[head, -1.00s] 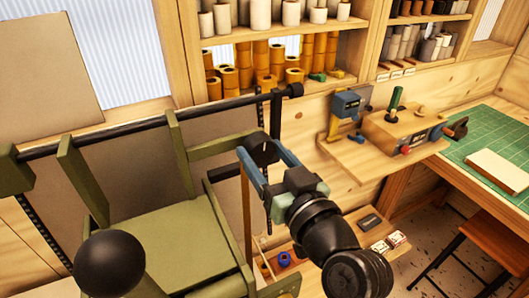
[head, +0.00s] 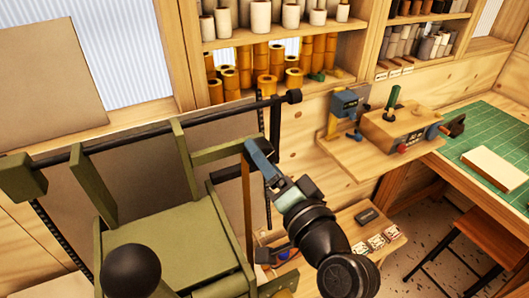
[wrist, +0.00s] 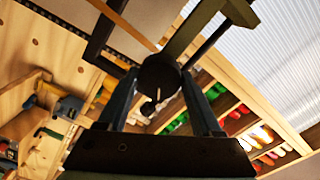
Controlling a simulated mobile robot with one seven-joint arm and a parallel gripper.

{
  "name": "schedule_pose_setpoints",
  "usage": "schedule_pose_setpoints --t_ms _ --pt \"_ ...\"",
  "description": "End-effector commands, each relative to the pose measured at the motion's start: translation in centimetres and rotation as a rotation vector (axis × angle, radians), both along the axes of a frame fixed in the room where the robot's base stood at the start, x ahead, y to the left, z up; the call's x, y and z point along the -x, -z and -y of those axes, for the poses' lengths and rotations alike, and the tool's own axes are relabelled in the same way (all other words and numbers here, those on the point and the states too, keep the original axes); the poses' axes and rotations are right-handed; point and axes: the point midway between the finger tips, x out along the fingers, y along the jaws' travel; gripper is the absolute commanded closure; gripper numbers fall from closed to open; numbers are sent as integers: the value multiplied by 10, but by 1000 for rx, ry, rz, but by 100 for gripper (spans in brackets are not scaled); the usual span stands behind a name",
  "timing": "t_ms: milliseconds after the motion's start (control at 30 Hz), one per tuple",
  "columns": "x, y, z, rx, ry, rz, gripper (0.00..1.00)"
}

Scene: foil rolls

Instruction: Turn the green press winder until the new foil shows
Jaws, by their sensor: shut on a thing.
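The green press (head: 170,245) stands at lower left in the head view, with green frame bars and a black rod across its top. My gripper (head: 258,152) is at the press's right side. In the wrist view its two fingers (wrist: 160,88) close on a dark round knob (wrist: 158,74), which I take for the winder's handle. In the head view that knob is mostly hidden by the gripper. A dark bar (head: 275,130) hangs just right of the gripper. I cannot tell any new foil on the press.
Gold foil rolls (head: 277,55) and pale rolls (head: 259,15) fill the shelves behind. A wooden tool board (head: 385,130) juts from the wall at right. A bench with a green cutting mat (head: 490,140) and a stool (head: 475,235) are further right. A black ball (head: 131,270) is in front.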

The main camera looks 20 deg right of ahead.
Motion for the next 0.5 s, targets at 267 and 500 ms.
schedule_pose_setpoints --t_ms 267,500 --pt "0 -3 0 -266 0 -11 89" --pt "0 -2 0 -473 2 -19 89"
